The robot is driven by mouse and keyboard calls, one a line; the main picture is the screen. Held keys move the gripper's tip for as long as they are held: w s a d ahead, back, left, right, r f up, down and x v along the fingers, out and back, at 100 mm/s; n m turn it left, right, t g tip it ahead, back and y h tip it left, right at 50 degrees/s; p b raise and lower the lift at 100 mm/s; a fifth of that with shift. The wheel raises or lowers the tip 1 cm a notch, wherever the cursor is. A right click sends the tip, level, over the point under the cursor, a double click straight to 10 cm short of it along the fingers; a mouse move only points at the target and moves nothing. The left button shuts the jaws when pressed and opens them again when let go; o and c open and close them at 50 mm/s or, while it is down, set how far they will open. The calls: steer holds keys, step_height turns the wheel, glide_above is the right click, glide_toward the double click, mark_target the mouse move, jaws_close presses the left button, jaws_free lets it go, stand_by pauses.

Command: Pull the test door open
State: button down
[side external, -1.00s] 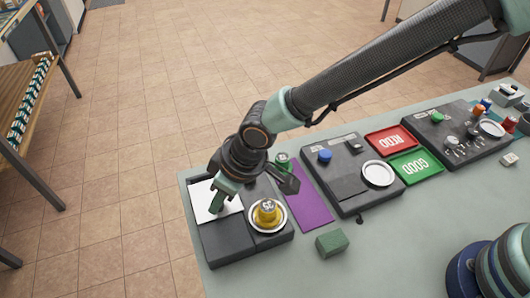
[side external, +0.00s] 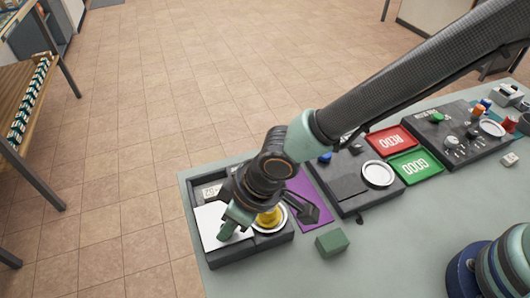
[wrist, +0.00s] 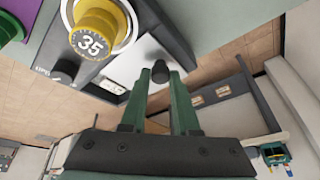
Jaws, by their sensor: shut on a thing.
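The test door appears to be the white panel (side external: 212,226) on the leftmost dark box, lying over its near part. My gripper (side external: 232,228) is down at this panel in the side view. In the wrist view my gripper (wrist: 161,74) is shut on a small black knob (wrist: 160,68) in front of a pale panel (wrist: 125,66). The fingers hide part of the knob. A dark area with a pale label (side external: 211,191) shows on the box's far side.
A yellow dial marked 35 (wrist: 97,30) stands beside the gripper, partly hidden by my wrist in the side view. A purple mat (side external: 303,205), a green block (side external: 332,243) and a second dark box (side external: 347,187) lie to the right.

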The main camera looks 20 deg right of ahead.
steer(key=shift+a, duration=0.2)
steer(key=c, duration=0.7)
jaws_free()
steer(key=shift+o, duration=0.2)
steer(key=shift+d, duration=0.1)
steer(key=shift+r, duration=0.1)
steer(key=v, duration=1.2)
steer(key=w+d+r+m+t+h, duration=0.1)
steer(key=w+d+r+m, duration=0.15)
steer(key=d, duration=0.65)
steer(key=w+d+r+m+t, duration=0.1)
steer(key=w+d+r+m, duration=0.15)
steer(key=d, duration=0.65)
steer(key=w+d+r+m+t+h, duration=0.1)
steer(key=w+d+r, duration=0.15)
steer(key=d, duration=0.65)
steer(key=s+d+m+h, duration=0.1)
steer(key=s+d+m, duration=0.2)
steer(key=d, duration=0.7)
steer(key=shift+s+r+h, duration=0.2)
steer(key=shift+s+h, duration=0.1)
steer(key=shift+s, duration=0.45)
